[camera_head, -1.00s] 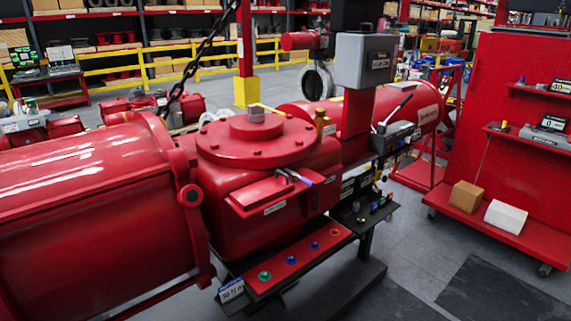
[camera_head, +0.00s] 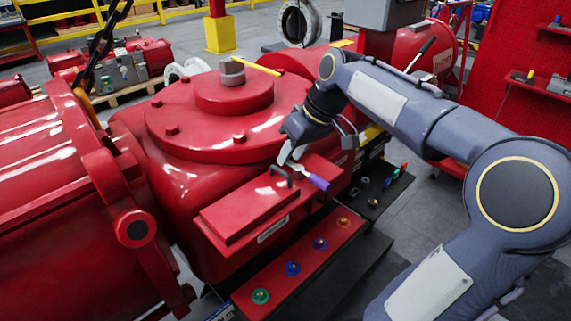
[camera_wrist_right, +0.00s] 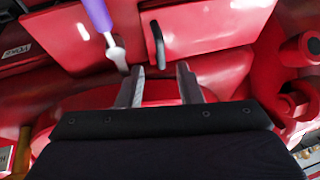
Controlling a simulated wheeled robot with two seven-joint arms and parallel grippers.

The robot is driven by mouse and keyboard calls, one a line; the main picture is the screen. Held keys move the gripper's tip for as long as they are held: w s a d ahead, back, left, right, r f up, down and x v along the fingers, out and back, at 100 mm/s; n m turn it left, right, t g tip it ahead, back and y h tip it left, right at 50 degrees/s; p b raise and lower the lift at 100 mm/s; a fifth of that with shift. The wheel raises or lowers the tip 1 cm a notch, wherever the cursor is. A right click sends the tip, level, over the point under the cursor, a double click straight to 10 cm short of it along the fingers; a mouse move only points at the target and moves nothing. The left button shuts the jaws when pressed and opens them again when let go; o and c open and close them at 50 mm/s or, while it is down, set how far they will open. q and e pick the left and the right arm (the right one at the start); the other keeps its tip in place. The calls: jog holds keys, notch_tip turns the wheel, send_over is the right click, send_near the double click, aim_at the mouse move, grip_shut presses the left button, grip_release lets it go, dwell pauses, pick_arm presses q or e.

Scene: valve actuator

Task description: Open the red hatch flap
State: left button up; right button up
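The red hatch flap (camera_head: 243,211) is a flat panel on the front of the red valve actuator. It looks closed. A small black handle (camera_head: 281,173) stands at its right part. The handle also shows in the right wrist view (camera_wrist_right: 155,42), just ahead of my fingertips. My right gripper (camera_head: 291,152) is above and behind the handle, its fingers apart and empty in the wrist view (camera_wrist_right: 161,75). A purple-handled tool (camera_head: 316,180) lies beside the handle, at the flap's right side. My left gripper is out of view.
A red ledge with several coloured knobs (camera_head: 291,268) runs below the flap. The round actuator top with a yellow lever (camera_head: 255,66) rises behind it. A large red cylinder (camera_head: 50,195) fills the left. Open floor lies at the lower right.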

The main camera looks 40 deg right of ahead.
jog(key=shift+x, duration=1.95)
jog(key=shift+s, duration=0.2)
grip_shut()
